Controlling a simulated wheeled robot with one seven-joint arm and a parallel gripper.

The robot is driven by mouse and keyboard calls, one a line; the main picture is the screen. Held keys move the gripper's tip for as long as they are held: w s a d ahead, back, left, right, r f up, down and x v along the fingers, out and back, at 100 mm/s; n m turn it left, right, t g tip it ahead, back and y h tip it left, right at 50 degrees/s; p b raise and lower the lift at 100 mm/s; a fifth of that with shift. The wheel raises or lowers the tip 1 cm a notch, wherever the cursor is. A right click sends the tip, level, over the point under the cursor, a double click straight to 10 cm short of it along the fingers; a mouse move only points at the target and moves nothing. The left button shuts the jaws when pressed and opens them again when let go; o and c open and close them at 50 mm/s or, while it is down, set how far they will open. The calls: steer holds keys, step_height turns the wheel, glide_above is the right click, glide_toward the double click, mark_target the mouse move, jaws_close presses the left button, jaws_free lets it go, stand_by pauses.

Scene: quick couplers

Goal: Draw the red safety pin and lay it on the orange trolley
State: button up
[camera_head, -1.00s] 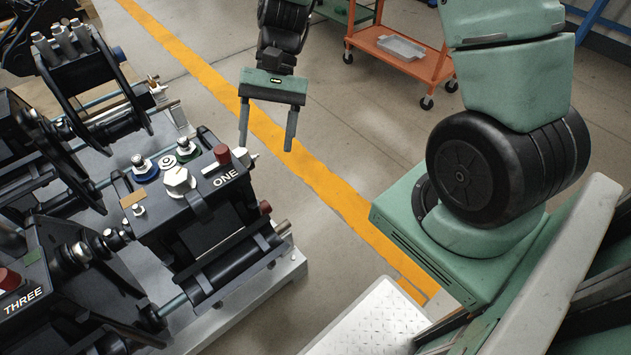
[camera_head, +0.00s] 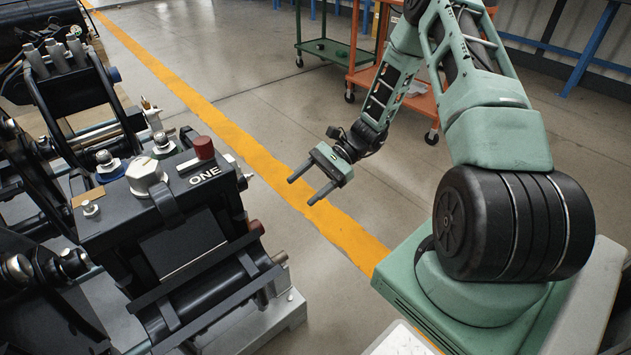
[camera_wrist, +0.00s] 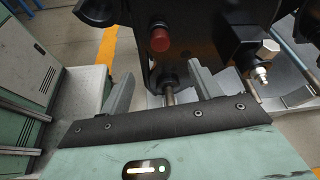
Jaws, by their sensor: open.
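A black coupler block marked ONE (camera_head: 190,225) stands at the left in the head view. It bears a red cylindrical cap (camera_head: 204,147) on top and a darker red knob (camera_head: 256,227) on its side. I cannot tell which is the safety pin. My gripper (camera_head: 301,191) is open and empty, right of the block and apart from it, its fingers pointing at it. In the wrist view a red round knob (camera_wrist: 160,40) lies ahead, beyond the open fingers (camera_wrist: 160,72). The orange trolley (camera_head: 426,103) stands at the back right, partly hidden behind my arm.
A green trolley (camera_head: 335,52) stands left of the orange one. A pale tray (camera_head: 414,88) lies on the orange trolley's lower shelf. More black coupler units (camera_head: 75,85) fill the left side. Floor around the yellow line (camera_head: 240,140) is clear.

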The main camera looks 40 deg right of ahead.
steer(key=b+x, duration=0.2)
steer(key=x, duration=1.2)
steer(key=shift+b, duration=0.35)
steer(key=shift+a, duration=0.1)
steer(key=c, duration=1.2)
steer(key=shift+o, duration=0.2)
steer(key=d+p, duration=0.1)
steer(key=d, duration=0.6)
steer(key=shift+d+p, duration=0.25)
steer(key=shift+p, duration=0.05)
steer(key=d, duration=0.4)
steer(key=shift+p, duration=0.35)
stand_by(0.3)
